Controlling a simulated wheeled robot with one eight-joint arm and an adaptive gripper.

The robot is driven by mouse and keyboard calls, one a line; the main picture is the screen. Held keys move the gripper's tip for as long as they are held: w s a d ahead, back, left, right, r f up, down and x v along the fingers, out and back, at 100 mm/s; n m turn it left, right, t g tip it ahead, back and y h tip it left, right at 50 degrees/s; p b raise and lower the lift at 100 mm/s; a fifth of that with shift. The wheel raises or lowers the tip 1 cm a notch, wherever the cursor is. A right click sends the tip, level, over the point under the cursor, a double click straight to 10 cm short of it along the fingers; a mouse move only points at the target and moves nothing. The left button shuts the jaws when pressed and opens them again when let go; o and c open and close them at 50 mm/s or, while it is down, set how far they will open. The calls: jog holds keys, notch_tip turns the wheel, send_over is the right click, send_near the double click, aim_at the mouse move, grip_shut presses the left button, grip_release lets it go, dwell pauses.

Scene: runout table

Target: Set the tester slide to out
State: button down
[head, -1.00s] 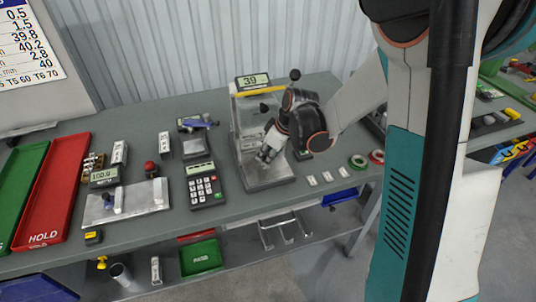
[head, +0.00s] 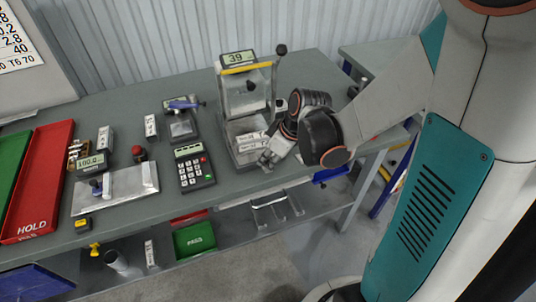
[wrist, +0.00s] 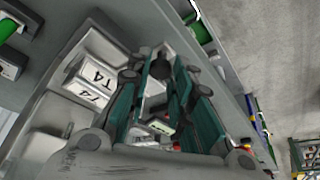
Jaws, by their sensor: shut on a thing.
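The tester (head: 241,95) stands on the grey table with a display reading 39, a yellow bar and black ball knobs. Pale blocks (head: 250,138) lie in its lower part. In the wrist view, pale blocks marked T4 (wrist: 92,72) are left of my fingers. My gripper (head: 269,158) is low at the tester's front right corner. In the wrist view its teal fingers (wrist: 160,65) close around a small dark round knob (wrist: 160,72). The fingers hide much of it, and I cannot tell how it joins the slide.
A keypad device (head: 194,167) stands left of the tester, beyond it a metal plate (head: 117,187) and a red HOLD tray (head: 42,180). A lower shelf holds a green PASS tray (head: 195,238). The table's front edge is close to my gripper.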

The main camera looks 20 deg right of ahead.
jog(key=shift+s, duration=0.2)
jog(key=c, duration=1.4)
grip_release()
jog(key=shift+r, duration=0.1)
jog(key=shift+v, duration=3.65)
jog(key=shift+s, duration=0.15)
